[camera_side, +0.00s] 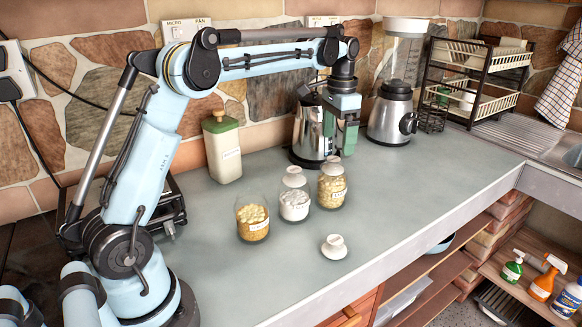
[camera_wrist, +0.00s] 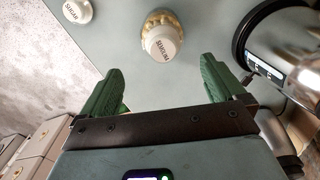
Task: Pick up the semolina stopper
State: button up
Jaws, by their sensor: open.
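The semolina stopper (camera_wrist: 162,42) is a white knob with "SEMOLINA" printed on it, seated on a glass jar with pale yellow contents. In the side view this appears to be the rightmost jar (camera_side: 331,190), with its white stopper (camera_side: 332,166) on top. My gripper (camera_side: 343,150) is above and slightly right of that stopper, pointing down. In the wrist view its green fingers (camera_wrist: 163,84) are wide apart with nothing between them. The stopper lies ahead of the fingertips, roughly centred between them, and apart from them.
A jar of white contents with its stopper (camera_side: 293,177) stands close to the left. An open jar (camera_side: 252,218) stands farther left. A loose stopper (camera_side: 334,247), marked "SUGAR" in the wrist view (camera_wrist: 77,11), lies on the counter. A metal kettle (camera_side: 311,129) stands close behind.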

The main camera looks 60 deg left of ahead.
aim_at(333, 159)
jog(key=shift+s+a+f, duration=0.1)
jog(key=shift+a+f, duration=0.05)
jog(key=shift+f, duration=1.45)
jog(key=shift+s+a+f, duration=0.1)
jog(key=shift+a+f, duration=0.05)
jog(key=shift+f, duration=1.4)
jog(key=c, duration=1.1)
jog(key=shift+c, duration=0.2)
